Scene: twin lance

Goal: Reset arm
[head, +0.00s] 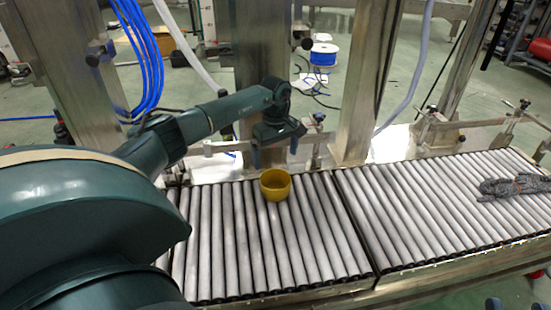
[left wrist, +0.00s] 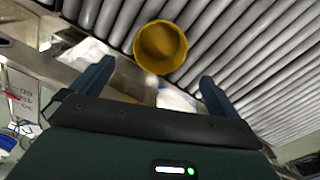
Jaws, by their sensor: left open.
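My left gripper (head: 275,154) is open and empty, hanging over the back edge of the roller conveyor. A yellow bowl (head: 275,186) stands upright on the rollers just in front of and below it. In the left wrist view the bowl (left wrist: 160,47) shows beyond the two spread fingers (left wrist: 157,73), not between them. It looks empty. At the bottom right edge of the head view, two blue fingertips of my right gripper (head: 517,305) show, set apart with nothing visible between them. The rest of my right arm is out of view.
The roller conveyor (head: 230,240) has wide bare rollers around the bowl. Metal posts (head: 365,80) and side brackets (head: 430,130) stand behind the conveyor.

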